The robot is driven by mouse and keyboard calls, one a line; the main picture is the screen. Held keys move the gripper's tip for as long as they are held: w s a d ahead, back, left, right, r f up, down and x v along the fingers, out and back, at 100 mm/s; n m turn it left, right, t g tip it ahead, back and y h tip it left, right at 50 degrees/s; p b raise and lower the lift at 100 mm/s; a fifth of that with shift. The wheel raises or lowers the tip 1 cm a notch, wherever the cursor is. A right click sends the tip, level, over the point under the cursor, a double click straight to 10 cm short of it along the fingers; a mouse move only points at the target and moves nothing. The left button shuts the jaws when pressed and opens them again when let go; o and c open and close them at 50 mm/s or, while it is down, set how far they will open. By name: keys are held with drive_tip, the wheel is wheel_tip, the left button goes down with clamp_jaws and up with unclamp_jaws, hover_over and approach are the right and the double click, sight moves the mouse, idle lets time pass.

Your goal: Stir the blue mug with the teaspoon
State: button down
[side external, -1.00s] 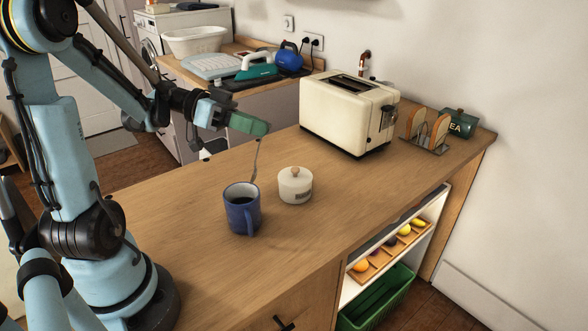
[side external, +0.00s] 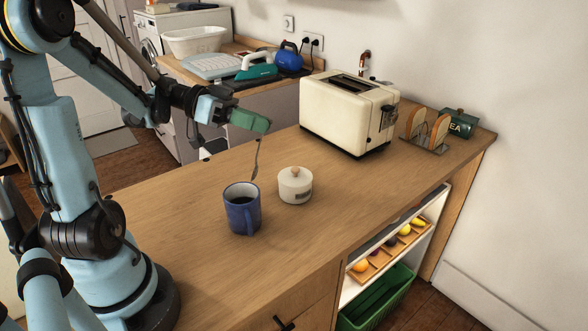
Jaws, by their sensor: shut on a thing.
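The blue mug (side external: 242,212) stands upright on the wooden counter, with dark liquid inside and its handle toward the camera. My gripper (side external: 262,130) is above and behind the mug, shut on the upper end of the teaspoon (side external: 256,160). The teaspoon hangs down nearly upright, its bowl low. In the picture the bowl is above and slightly right of the mug's rim, outside the mug. The spoon's top end is hidden by the green fingers.
A lidded white sugar pot (side external: 295,186) stands close right of the mug. A cream toaster (side external: 348,115), a toast rack (side external: 425,135) and a green tea tin (side external: 459,124) stand further back right. The counter (side external: 180,215) left and front of the mug is clear.

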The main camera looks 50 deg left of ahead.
drive_tip(key=shift+r, duration=2.5)
drive_tip(key=shift+d, duration=0.1)
